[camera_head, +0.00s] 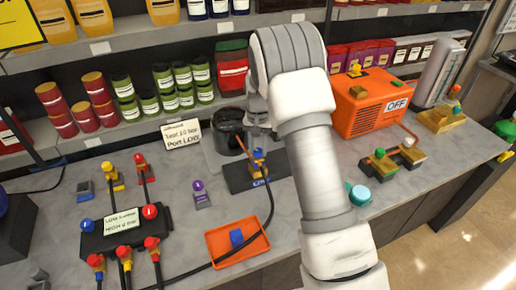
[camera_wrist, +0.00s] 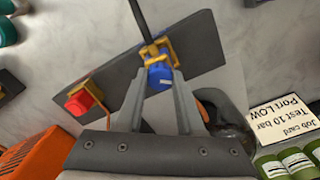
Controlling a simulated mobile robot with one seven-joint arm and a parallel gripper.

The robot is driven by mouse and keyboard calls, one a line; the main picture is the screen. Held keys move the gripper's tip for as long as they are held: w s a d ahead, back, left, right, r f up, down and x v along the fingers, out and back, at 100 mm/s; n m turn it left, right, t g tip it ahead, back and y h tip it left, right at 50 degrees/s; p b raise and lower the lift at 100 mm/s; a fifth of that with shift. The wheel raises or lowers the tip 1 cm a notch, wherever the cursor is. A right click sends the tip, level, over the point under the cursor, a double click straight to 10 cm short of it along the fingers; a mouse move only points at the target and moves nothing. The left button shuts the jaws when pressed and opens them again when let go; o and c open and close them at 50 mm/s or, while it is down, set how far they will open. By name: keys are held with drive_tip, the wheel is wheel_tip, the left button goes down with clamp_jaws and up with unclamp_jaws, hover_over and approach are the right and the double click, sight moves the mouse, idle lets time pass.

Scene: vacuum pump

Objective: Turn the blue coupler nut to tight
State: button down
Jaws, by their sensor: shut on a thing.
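The blue coupler nut (camera_wrist: 158,75) sits in a yellow-brass fitting (camera_wrist: 154,50) on a dark grey plate (camera_wrist: 200,50). A black hose leads away from the fitting. My gripper (camera_wrist: 157,82) is shut on the nut, with one grey finger on each side of it. In the head view my gripper (camera_head: 257,133) reaches down to the nut (camera_head: 258,154) at the middle of the bench. My arm hides the right part of the plate there. A red square knob (camera_wrist: 80,101) on a brass arm sits at the plate's other end in the wrist view.
A job card (camera_head: 181,134) reads "Test 10 bar, Port LOW". A dark pot (camera_head: 229,130) stands just behind the plate. An orange machine (camera_head: 370,103) marked OFF is at right. An orange tray (camera_head: 223,262) and a black manifold (camera_head: 112,233) are in front and left.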

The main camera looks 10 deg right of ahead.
sight(258, 150)
drive_tip(key=shift+m, duration=0.3)
drive_tip(key=c, duration=0.5)
unclamp_jaws()
drive_tip(key=shift+r, duration=0.1)
wheel_tip(258, 150, up, 17)
drive_tip(key=shift+r+b, duration=0.15)
drive_tip(key=shift+b, duration=0.2)
